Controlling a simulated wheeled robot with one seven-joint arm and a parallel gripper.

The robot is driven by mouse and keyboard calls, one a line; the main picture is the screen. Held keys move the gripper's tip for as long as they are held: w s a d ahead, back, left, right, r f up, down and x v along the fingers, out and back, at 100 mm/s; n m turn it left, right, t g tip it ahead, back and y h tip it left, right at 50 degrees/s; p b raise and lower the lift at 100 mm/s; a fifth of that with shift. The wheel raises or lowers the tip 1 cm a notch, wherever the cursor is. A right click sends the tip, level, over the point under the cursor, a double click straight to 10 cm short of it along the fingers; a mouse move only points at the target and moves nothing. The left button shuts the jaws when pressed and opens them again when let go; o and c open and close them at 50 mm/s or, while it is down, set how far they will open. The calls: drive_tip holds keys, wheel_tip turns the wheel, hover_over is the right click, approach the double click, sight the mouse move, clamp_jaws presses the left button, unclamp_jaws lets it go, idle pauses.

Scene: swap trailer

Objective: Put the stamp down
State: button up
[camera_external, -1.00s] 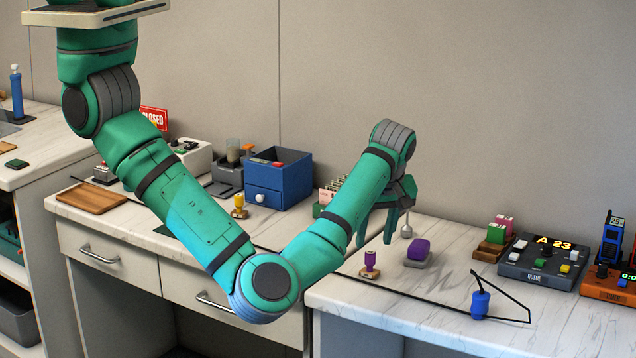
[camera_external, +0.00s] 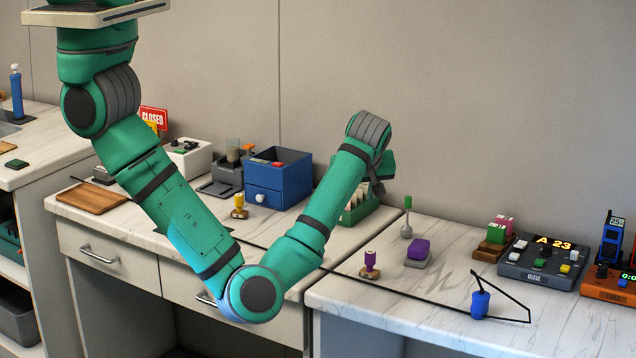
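Several stamp-like handled pieces stand on the counters. A green-handled one with a grey round base (camera_external: 406,231) stands upright on the right counter. A purple-handled one on a wooden base (camera_external: 370,266) stands upright nearer the front edge. A yellow-handled one (camera_external: 240,207) stands on the left counter. I cannot tell which is the task's stamp. My gripper (camera_external: 378,187) is left of and a little above the green-handled piece, apart from it. It is largely hidden behind my wrist, so its opening does not show. I see nothing held in its visible part.
A purple block on a grey base (camera_external: 418,253) lies beside the green-handled piece. A green card rack (camera_external: 358,211) stands under my wrist. A blue drawer box (camera_external: 279,180) is further left. A corded blue pen holder (camera_external: 480,301) and a queue console (camera_external: 541,262) are on the right.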

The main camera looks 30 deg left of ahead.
drive_tip(key=w+a+f+m+t, duration=0.1)
drive_tip(key=w+a+m+t, duration=0.25)
drive_tip(key=a, duration=0.75)
drive_tip(key=w+a+f+m+t, duration=0.2)
drive_tip(key=a+m+t, duration=0.2)
drive_tip(key=a, duration=0.7)
drive_tip(key=s+a+f+m+h, duration=0.1)
drive_tip(key=s+f, duration=0.1)
drive_tip(key=s, duration=0.2)
drive_tip(key=s+a+f+m+h, duration=0.1)
drive_tip(key=s+a+f+m, duration=0.1)
drive_tip(key=s, duration=0.3)
drive_tip(key=s+a+f+m+h, duration=0.1)
drive_tip(key=s+f, duration=0.2)
drive_tip(key=s, duration=0.2)
drive_tip(key=shift+s+a+m+t+h, duration=0.25)
drive_tip(key=shift+a+t+h, duration=0.1)
drive_tip(key=shift+a+h, duration=0.05)
drive_tip(key=s+d+r+n, duration=0.2)
drive_tip(key=s, duration=1.1)
drive_tip(key=s+d+r+n, duration=0.1)
drive_tip(key=s+d+r, duration=0.1)
drive_tip(key=s, duration=1.1)
drive_tip(key=shift+s+d+r+n+t+h, duration=0.2)
drive_tip(key=shift+r+n+t+h, duration=0.1)
drive_tip(key=shift+r+n+h, duration=0.1)
